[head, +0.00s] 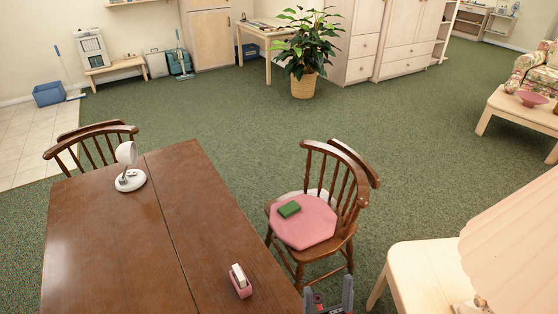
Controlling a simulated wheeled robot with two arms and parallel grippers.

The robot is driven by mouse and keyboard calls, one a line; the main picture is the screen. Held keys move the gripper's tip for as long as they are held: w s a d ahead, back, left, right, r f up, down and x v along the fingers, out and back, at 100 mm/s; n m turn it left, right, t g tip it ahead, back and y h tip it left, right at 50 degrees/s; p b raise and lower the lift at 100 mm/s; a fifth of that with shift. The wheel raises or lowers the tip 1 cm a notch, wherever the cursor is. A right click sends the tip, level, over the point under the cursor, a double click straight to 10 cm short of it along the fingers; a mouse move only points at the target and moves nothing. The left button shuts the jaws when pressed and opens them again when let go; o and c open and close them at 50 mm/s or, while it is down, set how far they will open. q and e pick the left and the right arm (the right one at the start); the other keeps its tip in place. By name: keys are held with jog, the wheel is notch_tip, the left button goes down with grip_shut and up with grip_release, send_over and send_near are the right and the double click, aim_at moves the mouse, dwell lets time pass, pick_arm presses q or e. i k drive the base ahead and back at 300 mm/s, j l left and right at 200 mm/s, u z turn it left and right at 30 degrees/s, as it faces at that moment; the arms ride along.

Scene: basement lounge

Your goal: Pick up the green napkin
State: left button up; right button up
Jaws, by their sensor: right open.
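A small green folded napkin (289,209) lies on the pink seat cushion (308,228) of a wooden chair (351,195), right of the brown table. My right gripper (328,294) shows at the bottom edge, with its two grey fingers apart and nothing seen between them. It is in front of the chair in the picture, below and to the right of the napkin, and apart from it. The rest of this arm is out of frame. My left gripper is not in view.
The brown wooden table (110,240) fills the lower left. It bears a white lamp (130,178) and a pink holder (241,284) with something white in it. A pale side table (430,275) with a pink-shaded lamp (515,245) stands at right. Green carpet beyond the chair is clear.

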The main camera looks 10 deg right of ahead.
aim_at(291, 208)
jog(key=i+l+z, duration=0.25)
jog(key=z, duration=0.2)
jog(key=i+l+z, duration=0.15)
jog(key=i+z, duration=0.2)
jog(key=z, duration=0.15)
jog(key=i+u, duration=0.4)
jog(key=i, duration=0.15)
jog(key=i+l+u, duration=0.2)
jog(key=i+u, duration=0.2)
jog(key=i, duration=0.15)
